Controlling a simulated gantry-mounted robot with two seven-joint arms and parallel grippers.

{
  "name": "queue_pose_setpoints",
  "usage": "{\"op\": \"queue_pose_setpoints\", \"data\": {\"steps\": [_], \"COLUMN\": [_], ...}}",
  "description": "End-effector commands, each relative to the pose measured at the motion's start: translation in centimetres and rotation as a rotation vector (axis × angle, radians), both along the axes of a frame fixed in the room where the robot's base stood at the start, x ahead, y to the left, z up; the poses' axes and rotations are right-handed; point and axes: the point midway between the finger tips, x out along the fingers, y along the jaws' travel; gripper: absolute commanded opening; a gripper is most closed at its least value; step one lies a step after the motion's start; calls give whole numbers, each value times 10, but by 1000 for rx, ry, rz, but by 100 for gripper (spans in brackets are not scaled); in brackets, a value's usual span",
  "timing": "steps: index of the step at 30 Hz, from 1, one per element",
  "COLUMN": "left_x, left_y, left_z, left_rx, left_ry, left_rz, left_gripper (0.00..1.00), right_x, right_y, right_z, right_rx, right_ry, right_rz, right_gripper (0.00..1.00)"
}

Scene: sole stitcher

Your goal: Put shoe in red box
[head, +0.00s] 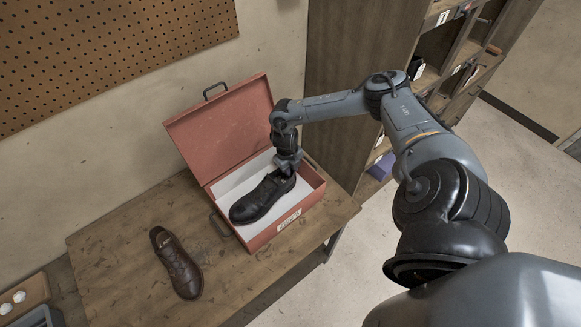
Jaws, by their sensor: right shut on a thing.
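A red box (304,204) stands on the wooden table with its lid raised at the back and a white lining inside. A black shoe (258,199) is over the box's opening, toe toward the lower left; I cannot tell whether it touches the bottom. My right gripper (288,166) is shut on the heel end of this shoe, and its fingertips are partly hidden. A dark brown shoe (177,264) lies on the table to the left of the box. My left gripper is not in view.
The wooden table (120,255) has bare room around the brown shoe. A tray with white pieces (18,298) is at the lower left. A pegboard (110,50) hangs on the wall, and a shelf unit (440,45) stands behind my right arm.

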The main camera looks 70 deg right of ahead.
Motion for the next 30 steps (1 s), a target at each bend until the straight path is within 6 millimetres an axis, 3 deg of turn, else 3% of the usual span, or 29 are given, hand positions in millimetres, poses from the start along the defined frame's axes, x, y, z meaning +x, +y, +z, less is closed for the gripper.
{"op": "queue_pose_setpoints", "data": {"steps": [14,15,21,30], "left_x": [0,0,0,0], "left_y": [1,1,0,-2], "left_z": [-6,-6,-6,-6], "left_rx": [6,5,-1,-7], "left_ry": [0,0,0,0], "left_rz": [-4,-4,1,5], "left_gripper": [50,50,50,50], "right_x": [1,1,1,0], "right_y": [0,0,0,0], "right_z": [-8,-8,-8,-9], "right_rx": [1,1,0,0], "right_ry": [-3,-3,-1,1], "right_rz": [0,0,0,1], "right_gripper": [0,25,54,54]}}
